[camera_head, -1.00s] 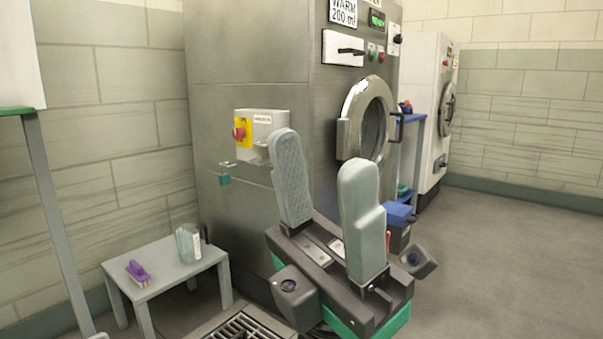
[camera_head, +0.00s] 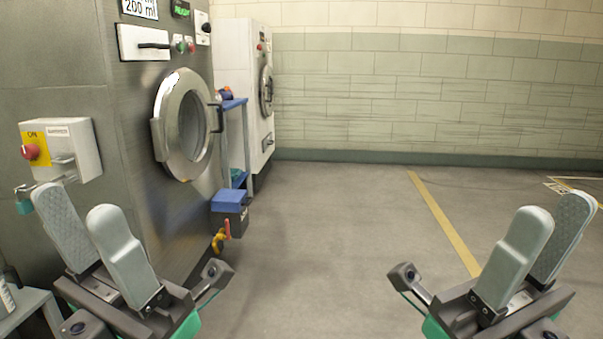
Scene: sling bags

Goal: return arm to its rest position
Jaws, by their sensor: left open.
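My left gripper (camera_head: 78,202) is at the lower left, fingers pointing up, open with nothing between them. It appears in front of the large steel washing machine (camera_head: 60,85), below the switch box (camera_head: 78,148); its distance from the machine is hard to judge. My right gripper (camera_head: 553,208) is at the lower right over the grey floor, fingers up and apart, with nothing seen between them.
The machine's round door (camera_head: 161,130) faces the aisle. A teal padlock (camera_head: 24,206) is near the switch box. A blue-topped container (camera_head: 229,203) and a yellow valve handle (camera_head: 218,241) are low beside the machine. A white machine (camera_head: 232,45) stands behind. The middle floor is clear.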

